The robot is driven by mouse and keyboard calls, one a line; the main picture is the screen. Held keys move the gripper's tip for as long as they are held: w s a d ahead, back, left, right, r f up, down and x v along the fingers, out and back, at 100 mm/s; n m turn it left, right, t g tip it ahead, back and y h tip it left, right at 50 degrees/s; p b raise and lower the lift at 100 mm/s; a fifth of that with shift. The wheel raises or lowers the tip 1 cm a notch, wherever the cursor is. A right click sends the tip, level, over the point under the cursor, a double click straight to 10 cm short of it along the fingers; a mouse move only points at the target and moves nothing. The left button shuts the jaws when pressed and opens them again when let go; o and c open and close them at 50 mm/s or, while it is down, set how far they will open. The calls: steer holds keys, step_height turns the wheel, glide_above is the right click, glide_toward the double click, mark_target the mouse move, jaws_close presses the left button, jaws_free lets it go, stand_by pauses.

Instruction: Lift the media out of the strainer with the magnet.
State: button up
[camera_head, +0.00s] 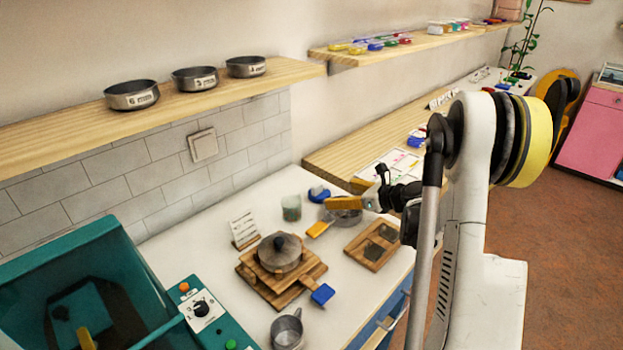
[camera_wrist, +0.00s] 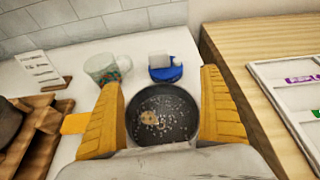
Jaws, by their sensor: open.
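The strainer (camera_wrist: 182,125) is a dark round pan directly below my gripper in the wrist view, with small pale grains and a tan clump inside. An orange handle sticks out on its left; in the head view the strainer (camera_head: 346,217) is partly hidden by my gripper. A blue item with a grey block on it (camera_wrist: 165,68), which looks like the magnet, stands just behind the strainer; it also shows in the head view (camera_head: 319,194). My gripper (camera_wrist: 161,85) is open and empty, its yellow fingers spread on either side above the strainer.
A clear cup (camera_wrist: 108,69) with coloured bits stands left of the blue item. A lidded pot (camera_head: 279,254) sits on wooden boards, with a small card stand (camera_head: 244,230) behind. A wooden board with two dark recesses (camera_head: 372,246) lies right. A raised wooden shelf (camera_wrist: 240,60) borders the right side.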

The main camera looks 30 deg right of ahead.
mark_target(321, 189)
steer(key=shift+w+d+f+m, duration=0.2)
steer(key=shift+w+d+m, duration=0.1)
steer(key=shift+d, duration=0.1)
steer(key=shift+w+f, duration=0.15)
steer(key=shift+w, duration=0.1)
steer(key=b+x, duration=0.1)
steer(key=x, duration=0.3)
steer(key=shift+w+a+f+b, duration=0.2)
steer(key=shift+w+b, duration=0.1)
steer(key=shift+b, duration=0.1)
steer(key=x, duration=0.1)
steer(key=b+x, duration=0.1)
steer(key=x, duration=0.1)
steer(key=b+x, duration=0.1)
steer(key=x, duration=0.1)
steer(key=shift+w+r, duration=0.25)
steer(key=shift+r, duration=0.05)
steer(key=c, duration=1.5)
